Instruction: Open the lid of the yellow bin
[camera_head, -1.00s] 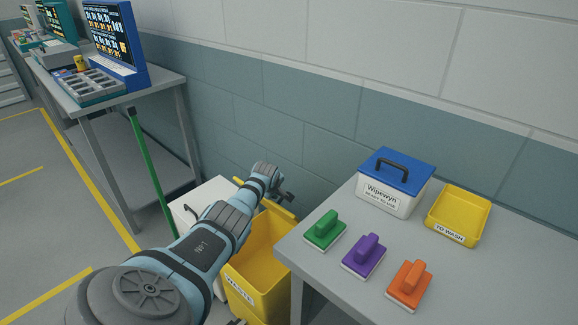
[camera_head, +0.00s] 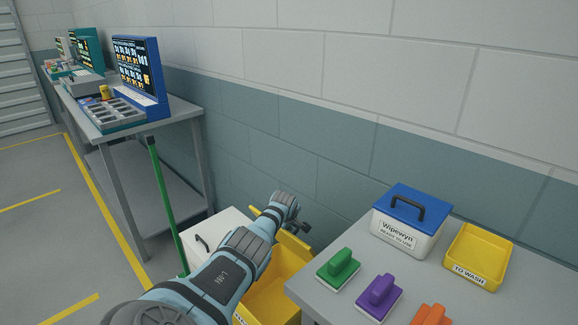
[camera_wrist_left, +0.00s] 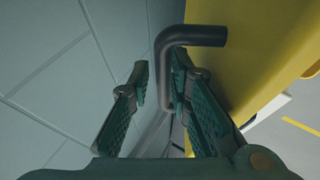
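The yellow bin (camera_head: 278,293) stands on the floor between a white bin and the right-hand table. Its inside is visible and its yellow lid (camera_head: 294,245) stands raised at the back, towards the wall. My left arm reaches across the bin, and the left gripper (camera_head: 303,228) is behind the lid near the wall. In the left wrist view the lid (camera_wrist_left: 250,60) fills the right side with its dark bent handle (camera_wrist_left: 200,36). The left gripper's fingers (camera_wrist_left: 160,66) are apart; part of the handle lies between them, close to the right finger. My right gripper is not in view.
The white bin (camera_head: 215,232) stands left of the yellow one; a green pole (camera_head: 165,200) leans by the far table. The right table (camera_head: 335,300) holds brushes, a blue-lidded Wipewyn box (camera_head: 405,225) and a yellow tray (camera_head: 492,262). The wall is close behind.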

